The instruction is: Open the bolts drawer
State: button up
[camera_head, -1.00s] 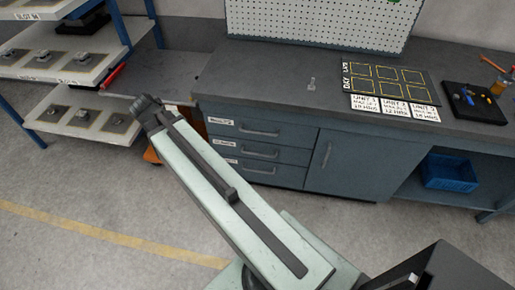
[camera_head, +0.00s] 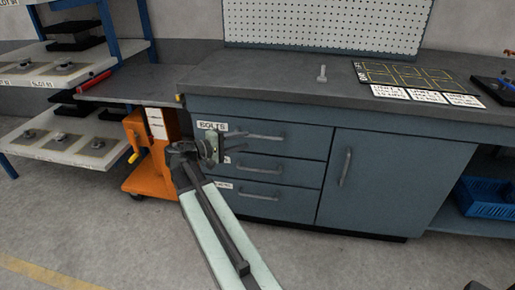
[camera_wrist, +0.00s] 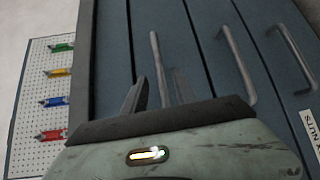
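The bolts drawer (camera_head: 305,139) is the top one of a blue cabinet and its front sits flush, closed. Its label reads BOLTS, and its grey bar handle (camera_head: 262,137) runs across the front. My gripper (camera_head: 218,144) is in front of this drawer, near the handle's left end and just under the label. In the wrist view the two fingers of my gripper (camera_wrist: 157,92) are apart, and the top handle (camera_wrist: 156,60) shows between them. I cannot tell whether the fingers touch the handle.
Two more drawers with handles are below, the middle one (camera_head: 300,172) and the bottom one (camera_head: 295,207), both closed. A cabinet door (camera_head: 400,185) is to the right. An orange cart (camera_head: 150,178) stands at the left. A bolt (camera_head: 322,74) stands on the worktop (camera_head: 270,85).

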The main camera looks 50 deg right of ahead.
aim_at(258, 137)
jog(key=b+x, duration=0.1)
jog(key=x, duration=0.6)
jog(key=shift+d, duration=0.4)
jog(key=shift+c, duration=0.3)
grip_shut()
jog(key=shift+f, duration=0.1)
dwell(0.5)
